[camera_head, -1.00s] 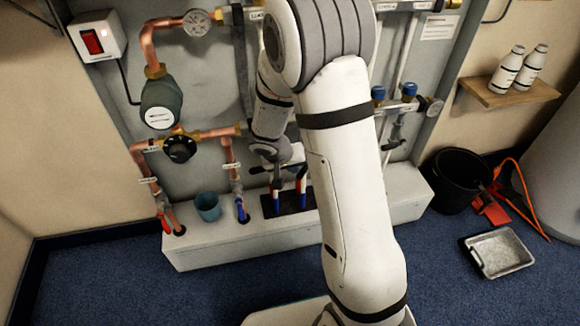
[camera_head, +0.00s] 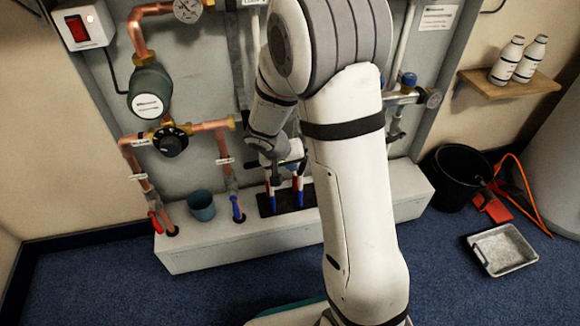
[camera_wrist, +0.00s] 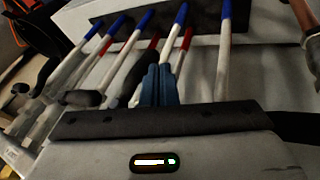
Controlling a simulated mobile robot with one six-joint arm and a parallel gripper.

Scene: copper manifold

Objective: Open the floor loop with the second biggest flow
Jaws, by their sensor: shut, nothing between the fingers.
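White floor loop pipes with red and blue sleeves (camera_head: 298,190) rise from a dark slot in the white ledge; my arm hides most of the manifold above them. In the wrist view several such pipes (camera_wrist: 189,52) run side by side. My gripper (camera_wrist: 160,85) is shut and empty, its blue fingertips close to the pipes; I cannot tell if they touch one. In the head view my gripper (camera_head: 273,180) is low in front of the pipes, partly hidden. A dark lever-like part (camera_wrist: 137,72) lies just left of the fingertips. No flow readings are legible.
A pump (camera_head: 150,92), a black dial (camera_head: 171,141) and copper pipes stand left on the panel. A teal cup (camera_head: 201,205) is on the ledge. A black bucket (camera_head: 458,178) and grey tray (camera_head: 503,250) stand on the floor.

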